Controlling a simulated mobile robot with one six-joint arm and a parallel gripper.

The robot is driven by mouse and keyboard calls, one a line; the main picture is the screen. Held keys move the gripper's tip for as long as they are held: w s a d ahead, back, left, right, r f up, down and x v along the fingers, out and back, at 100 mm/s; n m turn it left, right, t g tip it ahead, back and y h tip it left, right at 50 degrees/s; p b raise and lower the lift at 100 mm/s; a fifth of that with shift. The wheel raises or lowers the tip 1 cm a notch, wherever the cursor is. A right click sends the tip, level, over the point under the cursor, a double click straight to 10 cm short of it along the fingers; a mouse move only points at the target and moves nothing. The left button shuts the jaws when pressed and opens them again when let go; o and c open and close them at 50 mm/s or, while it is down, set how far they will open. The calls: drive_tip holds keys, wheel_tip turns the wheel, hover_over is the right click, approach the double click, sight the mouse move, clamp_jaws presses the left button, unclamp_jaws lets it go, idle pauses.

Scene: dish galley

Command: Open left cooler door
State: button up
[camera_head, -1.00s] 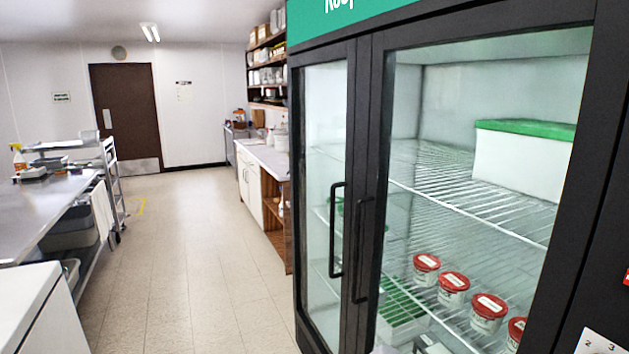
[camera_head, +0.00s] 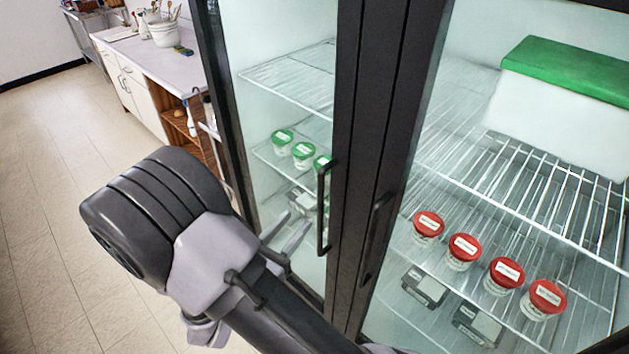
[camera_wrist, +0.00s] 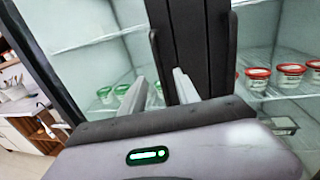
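The left cooler door (camera_head: 345,130) is a black-framed glass door, shut, with a black vertical bar handle (camera_head: 323,207) near its right edge. My gripper (camera_head: 288,232) is open and empty, its two pale fingers pointing toward that handle from the left. A small gap seems to remain between fingers and handle in the head view. In the wrist view, my gripper (camera_wrist: 160,80) has its fingers spread, and the left door's handle (camera_wrist: 156,52) appears between and beyond them. Whether the handle lies inside the fingers' reach is hard to tell.
The right cooler door with its handle (camera_head: 375,240) stands right beside. Red-lidded tubs (camera_head: 465,250), green-lidded tubs (camera_head: 303,153) and a green-lidded box (camera_head: 570,70) are behind the glass. A counter (camera_head: 165,60) stands beyond the cooler; floor at left is clear.

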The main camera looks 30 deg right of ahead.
sight(319, 193)
drive_tip(key=x, duration=1.3)
drive_tip(key=shift+w+a, duration=0.15)
drive_tip(key=shift+a, duration=0.05)
clamp_jaws()
idle(0.6)
